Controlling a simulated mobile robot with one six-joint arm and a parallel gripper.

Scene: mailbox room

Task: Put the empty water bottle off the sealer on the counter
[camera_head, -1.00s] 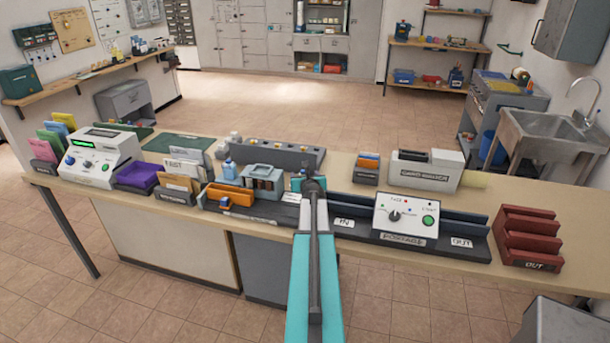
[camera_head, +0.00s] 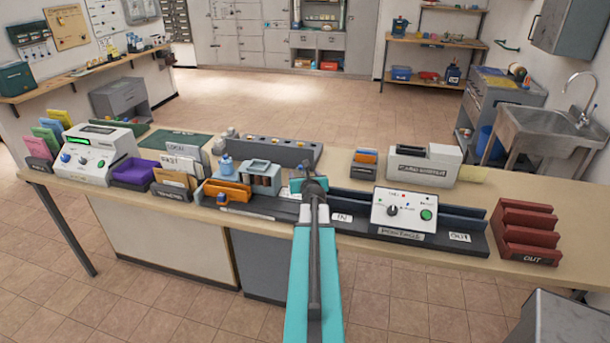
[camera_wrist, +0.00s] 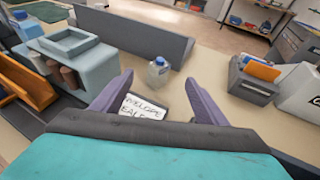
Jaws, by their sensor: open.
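A small clear bottle with a blue cap (camera_wrist: 158,72) stands upright in the wrist view, between and just beyond the fingertips of my gripper (camera_wrist: 157,82). The fingers are spread and nothing is held. A dark plate with a white label reading like "envelope sealer" (camera_wrist: 144,107) lies nearer, between the fingers. I cannot tell whether the bottle's base rests on the sealer or on the beige counter (camera_wrist: 205,75) behind it. In the head view my gripper (camera_head: 313,186) is over the middle of the counter (camera_head: 345,172) and hides the bottle and sealer.
Left of my gripper stand a blue-grey device (camera_head: 261,177) and an orange holder (camera_head: 228,189). A long grey rack (camera_head: 275,150) lies behind. To the right are a dark card holder (camera_head: 364,165) and a white control box (camera_head: 404,213). Bare counter lies between the rack and card holder.

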